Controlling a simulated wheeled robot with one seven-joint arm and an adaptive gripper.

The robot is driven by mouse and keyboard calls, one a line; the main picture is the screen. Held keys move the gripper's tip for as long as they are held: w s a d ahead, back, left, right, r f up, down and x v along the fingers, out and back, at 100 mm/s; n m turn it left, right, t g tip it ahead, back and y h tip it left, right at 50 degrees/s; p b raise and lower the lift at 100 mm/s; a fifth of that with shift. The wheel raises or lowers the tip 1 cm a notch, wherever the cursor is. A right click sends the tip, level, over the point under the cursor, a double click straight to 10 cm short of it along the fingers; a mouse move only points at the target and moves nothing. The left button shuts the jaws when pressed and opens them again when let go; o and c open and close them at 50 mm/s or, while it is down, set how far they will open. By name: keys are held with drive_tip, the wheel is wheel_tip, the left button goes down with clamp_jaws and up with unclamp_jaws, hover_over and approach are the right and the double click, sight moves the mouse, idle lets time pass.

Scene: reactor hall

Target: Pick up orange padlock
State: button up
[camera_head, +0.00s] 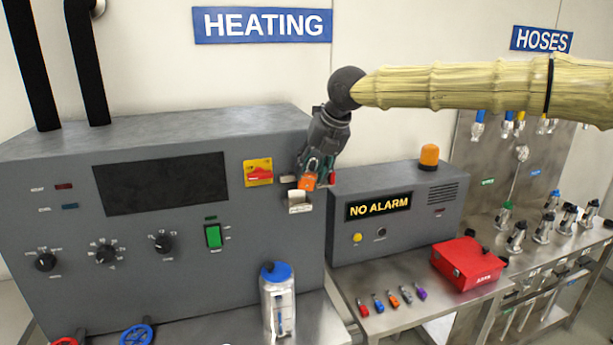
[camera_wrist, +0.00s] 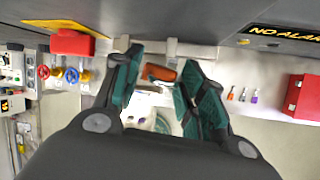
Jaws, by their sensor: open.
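The orange padlock (camera_head: 309,182) hangs at the right edge of the grey heating panel, just above a small white label holder. In the wrist view an orange body (camera_wrist: 160,72) shows between the fingers of my gripper (camera_wrist: 162,64), near the fingertips. My gripper also shows in the head view (camera_head: 317,174), pointing down at the panel with its green-padded fingers around the padlock. The fingers are open, with visible gaps beside the padlock in the wrist view. The fingers partly hide the padlock and its shackle in the head view.
A red switch on a yellow plate (camera_head: 258,172) is just left of the padlock. The NO ALARM box (camera_head: 395,212) stands close on the right. A blue-capped canister (camera_head: 278,300) stands below. Several small coloured items and a red box (camera_head: 467,262) lie on the right-hand table.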

drive_tip(key=shift+f, duration=0.25)
drive_tip(key=shift+c, duration=0.5)
drive_tip(key=c, duration=0.6)
drive_tip(key=shift+r, duration=0.1)
